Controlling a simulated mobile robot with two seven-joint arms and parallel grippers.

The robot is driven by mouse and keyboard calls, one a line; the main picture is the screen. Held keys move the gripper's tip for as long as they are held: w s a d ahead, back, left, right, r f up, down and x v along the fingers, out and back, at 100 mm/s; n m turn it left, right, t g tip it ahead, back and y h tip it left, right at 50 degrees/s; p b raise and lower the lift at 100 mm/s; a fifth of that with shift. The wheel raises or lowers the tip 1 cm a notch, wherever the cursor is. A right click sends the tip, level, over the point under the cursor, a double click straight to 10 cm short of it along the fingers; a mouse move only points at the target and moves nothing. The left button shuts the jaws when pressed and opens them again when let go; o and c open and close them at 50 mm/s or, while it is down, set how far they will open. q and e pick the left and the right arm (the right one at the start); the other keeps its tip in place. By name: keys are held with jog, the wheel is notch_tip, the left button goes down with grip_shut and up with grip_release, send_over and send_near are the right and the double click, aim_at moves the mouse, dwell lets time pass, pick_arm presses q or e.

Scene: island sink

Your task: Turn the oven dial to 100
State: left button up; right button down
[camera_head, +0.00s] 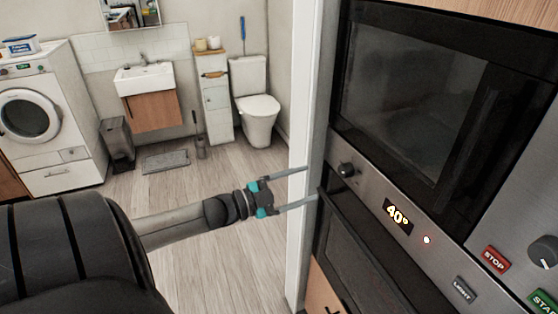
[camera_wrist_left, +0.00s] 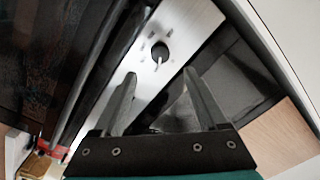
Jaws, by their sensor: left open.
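The oven dial (camera_head: 347,169) is a small dark knob on the steel control strip at the left end of the oven front. The oven display (camera_head: 397,214) reads 40°. My left gripper (camera_head: 311,184) is open and empty, with its fingers pointing right toward the strip, to the left of the dial and apart from it. In the left wrist view the dial (camera_wrist_left: 159,50) lies beyond and between the two open fingertips of my left gripper (camera_wrist_left: 160,80). A pale pointer shows on the dial. My right gripper is not in view.
A red STOP button (camera_head: 495,260), a LIGHT button (camera_head: 464,290) and a larger knob (camera_head: 543,251) are further right. A dark glass oven door (camera_head: 405,100) is above the strip and another dark door below. A white wall edge (camera_head: 304,130) stands left of the oven.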

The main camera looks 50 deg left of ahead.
pick_arm(q)
jog(key=shift+v, duration=2.8)
